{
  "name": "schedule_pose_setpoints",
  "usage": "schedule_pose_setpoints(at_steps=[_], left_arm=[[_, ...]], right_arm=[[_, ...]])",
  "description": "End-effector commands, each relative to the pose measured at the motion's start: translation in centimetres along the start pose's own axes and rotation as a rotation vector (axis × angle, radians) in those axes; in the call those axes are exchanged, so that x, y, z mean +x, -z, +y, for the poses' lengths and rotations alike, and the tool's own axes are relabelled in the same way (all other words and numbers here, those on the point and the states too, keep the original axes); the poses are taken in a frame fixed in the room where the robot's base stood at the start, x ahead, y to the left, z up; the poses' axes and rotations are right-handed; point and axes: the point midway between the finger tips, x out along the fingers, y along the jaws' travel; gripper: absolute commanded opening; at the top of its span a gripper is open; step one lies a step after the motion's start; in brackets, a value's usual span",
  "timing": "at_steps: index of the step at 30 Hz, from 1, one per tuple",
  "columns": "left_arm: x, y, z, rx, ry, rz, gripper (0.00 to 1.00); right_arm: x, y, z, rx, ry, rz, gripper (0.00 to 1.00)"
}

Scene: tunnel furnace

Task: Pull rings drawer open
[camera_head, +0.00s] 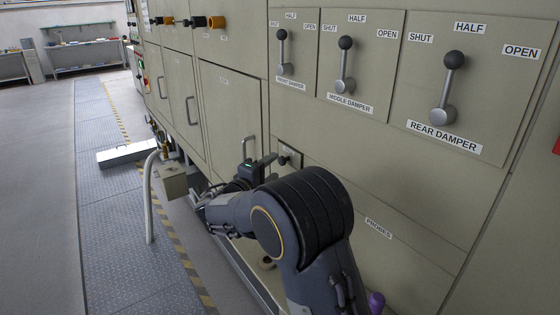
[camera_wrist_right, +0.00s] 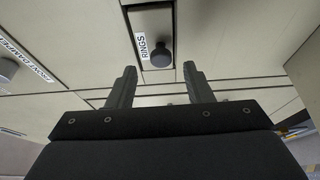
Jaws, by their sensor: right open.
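The rings drawer (camera_wrist_right: 152,20) is a small beige front with a "RINGS" label and a dark round knob (camera_wrist_right: 160,56) in the right wrist view. It looks flush with the panel around it. In the head view the knob (camera_head: 283,160) shows on the small drawer below the damper levers. My right gripper (camera_wrist_right: 158,70) is open and empty. Its two fingers point at the drawer, one on each side of the knob in the picture; I cannot tell the gap in depth. In the head view my right gripper (camera_head: 260,163) is just left of the knob, partly hidden by my arm. My left gripper is not in view.
Damper levers (camera_head: 345,65) stick out from the panel above. A panel labelled "PROBES" (camera_head: 378,228) is at lower right. A cabinet door with a handle (camera_head: 248,146) is left of the drawer.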

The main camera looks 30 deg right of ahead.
Motion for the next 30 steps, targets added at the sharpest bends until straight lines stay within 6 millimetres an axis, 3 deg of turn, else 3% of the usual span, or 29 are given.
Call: schedule_pose_setpoints(at_steps=[7,18,28,30], left_arm=[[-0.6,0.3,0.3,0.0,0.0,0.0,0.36],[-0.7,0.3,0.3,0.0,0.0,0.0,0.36],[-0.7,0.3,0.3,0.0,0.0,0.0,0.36],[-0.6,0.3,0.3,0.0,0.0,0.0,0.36]], right_arm=[[3.3,-0.1,0.0,-0.001,0.001,-0.003,0.46],[3.9,-0.1,-0.1,0.0,0.002,0.0,0.45],[3.9,-0.1,-0.1,0.0,0.002,-0.001,0.02],[3.9,-0.1,-0.1,0.0,0.002,-0.001,0.0]])
